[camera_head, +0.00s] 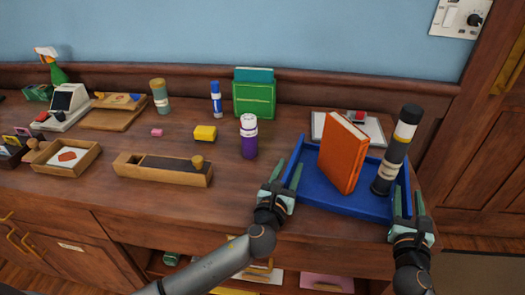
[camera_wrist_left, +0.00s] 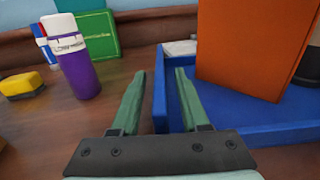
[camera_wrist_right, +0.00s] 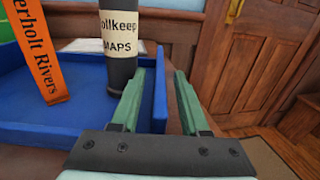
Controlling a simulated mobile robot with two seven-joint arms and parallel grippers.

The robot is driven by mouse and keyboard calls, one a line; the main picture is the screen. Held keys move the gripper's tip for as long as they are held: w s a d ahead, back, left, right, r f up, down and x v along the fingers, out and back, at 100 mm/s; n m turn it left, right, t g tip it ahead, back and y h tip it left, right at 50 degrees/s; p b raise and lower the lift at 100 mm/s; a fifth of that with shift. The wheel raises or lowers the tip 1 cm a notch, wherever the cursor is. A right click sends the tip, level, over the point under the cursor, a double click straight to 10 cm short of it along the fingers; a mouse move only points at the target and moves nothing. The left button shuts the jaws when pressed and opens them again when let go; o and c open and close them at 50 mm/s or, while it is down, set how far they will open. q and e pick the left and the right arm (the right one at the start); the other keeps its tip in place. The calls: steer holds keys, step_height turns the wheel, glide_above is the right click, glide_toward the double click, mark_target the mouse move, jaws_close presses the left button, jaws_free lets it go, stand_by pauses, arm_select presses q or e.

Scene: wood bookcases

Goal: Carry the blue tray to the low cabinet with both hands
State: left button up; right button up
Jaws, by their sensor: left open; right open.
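The blue tray (camera_head: 345,203) rests on the wooden counter at its right end. It holds an upright orange book (camera_head: 343,155) and a standing dark cylinder (camera_head: 396,155) with a label reading "MAPS" in the right wrist view (camera_wrist_right: 118,45). My left gripper (camera_head: 287,172) is open at the tray's left wall; in the left wrist view the wall (camera_wrist_left: 160,105) stands between the fingers. My right gripper (camera_head: 407,205) is open at the right wall; in the right wrist view the wall (camera_wrist_right: 160,100) stands between its fingers. I cannot tell which furniture is the low cabinet.
A purple bottle (camera_head: 249,138) stands left of the tray, with a yellow sponge (camera_head: 205,133) and green holder (camera_head: 254,98) beyond. A clipboard (camera_head: 322,124) lies behind the tray. A long wooden box (camera_head: 160,171) is farther left. A wooden door (camera_wrist_right: 255,60) is at right.

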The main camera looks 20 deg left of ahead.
arm_select(q)
steer(key=s, duration=1)
steer(key=shift+s+d, duration=0.25)
steer(key=shift+s, duration=0.1)
arm_select(e)
steer(key=s, duration=1.2)
steer(key=shift+d, duration=0.25)
arm_select(q)
steer(key=shift+s, duration=0.15)
arm_select(e)
steer(key=shift+s, duration=0.1)
